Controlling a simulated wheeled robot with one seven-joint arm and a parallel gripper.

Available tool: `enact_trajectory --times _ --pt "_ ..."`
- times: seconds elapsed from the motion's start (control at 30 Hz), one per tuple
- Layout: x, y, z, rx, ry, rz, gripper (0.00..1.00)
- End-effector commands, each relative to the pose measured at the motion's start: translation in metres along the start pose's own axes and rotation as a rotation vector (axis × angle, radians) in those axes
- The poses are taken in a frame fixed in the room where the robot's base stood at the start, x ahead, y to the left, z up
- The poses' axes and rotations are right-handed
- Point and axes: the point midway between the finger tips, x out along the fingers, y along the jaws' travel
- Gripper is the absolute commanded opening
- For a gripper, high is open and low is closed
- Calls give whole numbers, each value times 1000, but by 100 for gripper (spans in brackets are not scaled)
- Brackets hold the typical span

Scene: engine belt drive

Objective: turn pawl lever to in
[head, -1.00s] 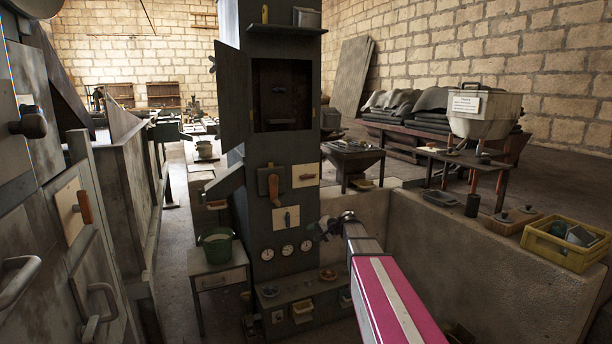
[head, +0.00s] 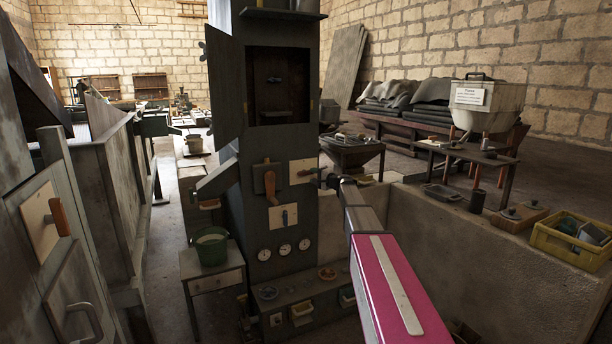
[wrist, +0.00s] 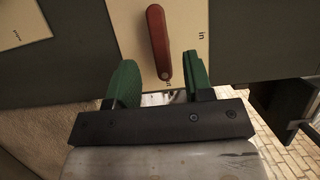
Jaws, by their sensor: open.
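The pawl lever, a red handle (wrist: 159,42) on a cream plate (wrist: 128,22), shows in the wrist view. It lies along the picture's vertical, its free end toward my gripper. The word "in" is printed on the plate's right side; a smaller mark by the lever's free end is partly hidden. My gripper (wrist: 158,78) is open, with one green finger on each side of the lever's free end and visible gaps. In the head view the plate (head: 298,166) is on the dark column, and my gripper (head: 322,178) is at its right edge.
An open cabinet door (head: 225,90) is above. A low concrete wall (head: 450,250) runs right of the column.

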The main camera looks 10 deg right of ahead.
Motion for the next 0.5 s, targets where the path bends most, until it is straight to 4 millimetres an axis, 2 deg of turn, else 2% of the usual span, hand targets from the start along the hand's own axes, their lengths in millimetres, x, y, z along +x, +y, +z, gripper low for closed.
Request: enact_trajectory --times 0.03,0.23,0.33,0.5 --pt "13 0 -1 0 -3 0 47" --pt "44 0 -1 0 -1 0 47" --pt "52 0 0 0 -2 0 47" --pt "55 0 0 0 -1 0 47"
